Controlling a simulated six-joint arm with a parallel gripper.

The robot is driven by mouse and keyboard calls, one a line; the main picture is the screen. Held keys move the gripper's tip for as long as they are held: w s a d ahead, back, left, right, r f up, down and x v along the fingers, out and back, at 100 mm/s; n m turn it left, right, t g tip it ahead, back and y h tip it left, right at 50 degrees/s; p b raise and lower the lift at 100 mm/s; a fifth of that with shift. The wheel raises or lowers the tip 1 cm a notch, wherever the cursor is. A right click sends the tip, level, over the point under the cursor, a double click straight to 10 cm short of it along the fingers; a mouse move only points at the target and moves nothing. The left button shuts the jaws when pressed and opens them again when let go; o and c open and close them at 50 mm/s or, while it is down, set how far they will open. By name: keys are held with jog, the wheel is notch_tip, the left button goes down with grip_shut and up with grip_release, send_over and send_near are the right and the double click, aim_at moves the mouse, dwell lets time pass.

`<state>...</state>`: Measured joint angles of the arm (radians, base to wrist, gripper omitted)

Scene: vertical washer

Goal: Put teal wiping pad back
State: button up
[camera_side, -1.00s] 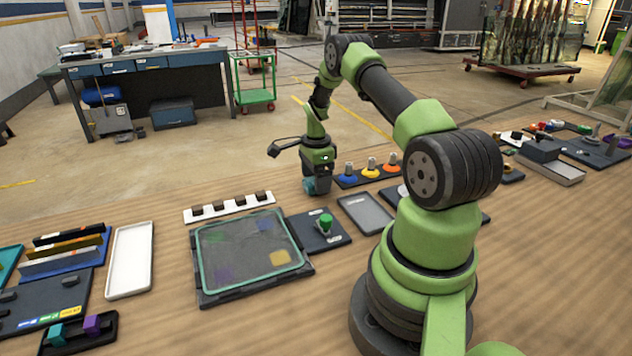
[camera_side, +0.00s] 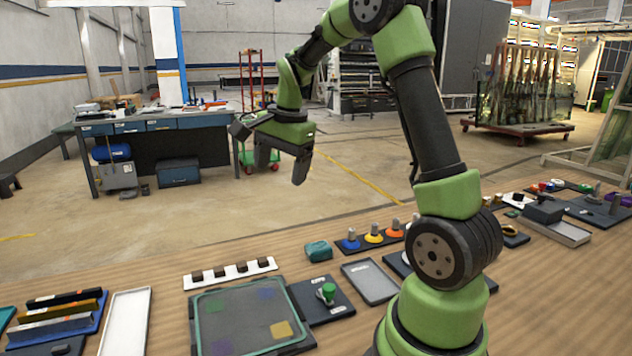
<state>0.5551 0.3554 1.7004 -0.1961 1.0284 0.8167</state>
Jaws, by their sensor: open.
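The teal wiping pad (camera_side: 319,251) is a small block on the wooden table, between a white strip with dark blocks and a row of coloured round-based pieces. My gripper (camera_side: 281,167) is raised well above and behind it in the picture, over the open floor in this view. Its two dark fingers point down, spread apart, with nothing between them. It does not touch the pad. No holder for the pad can be made out for certain in this view.
A teal-framed glass panel (camera_side: 222,326) lies in front, with a green-knobbed tool (camera_side: 326,293) beside it. The white strip (camera_side: 210,281), a grey tray (camera_side: 370,282) and the coloured pieces (camera_side: 373,234) surround the pad. A white tray (camera_side: 124,324) lies at left.

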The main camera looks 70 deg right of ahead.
jog(key=s+a+r+n+t, duration=0.1)
jog(key=s+a+r+n, duration=0.25)
jog(key=a, duration=0.25)
jog(key=s+a+r+n+t, duration=0.2)
jog(key=a+r+n, duration=0.15)
jog(key=a, duration=0.25)
jog(key=s+a+n+t+y, duration=0.1)
jog(key=s+a+n+y, duration=0.1)
jog(key=s+a+n, duration=0.5)
jog(key=shift+s+a+f+n+t+y, duration=0.35)
jog(key=shift+s+n, duration=0.35)
jog(key=shift+s, duration=0.5)
